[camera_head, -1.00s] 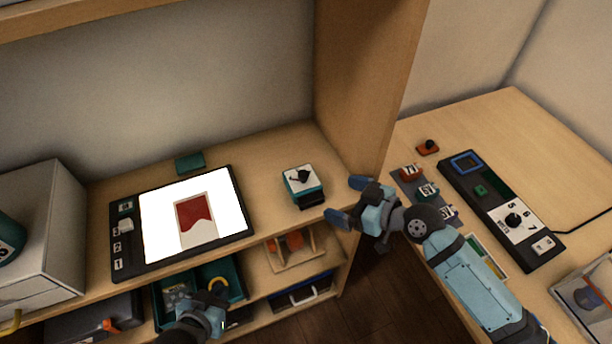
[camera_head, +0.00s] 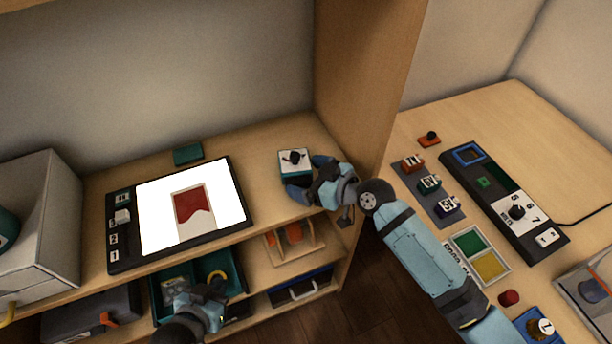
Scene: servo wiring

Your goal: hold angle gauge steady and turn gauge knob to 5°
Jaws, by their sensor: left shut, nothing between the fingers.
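The angle gauge appears to be the small teal box with a white face (camera_head: 289,153) on the upper shelf, right of the tablet. A black knob (camera_head: 294,157) sits on its face; the angle it reads is too small to tell. My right gripper (camera_head: 306,175) is at the gauge's front right side, fingers apart, one finger in front of the box and the other to its right. I cannot tell whether they touch it. The gripper hides the gauge's lower front. My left gripper (camera_head: 217,292) is shut and empty, low at the lower shelf's teal tray.
A tablet with a bright screen (camera_head: 153,205) lies left of the gauge, with a teal block (camera_head: 188,154) behind it. A shelf side wall (camera_head: 362,80) stands close on the right. On the right desk is a black panel with a dial (camera_head: 490,190).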

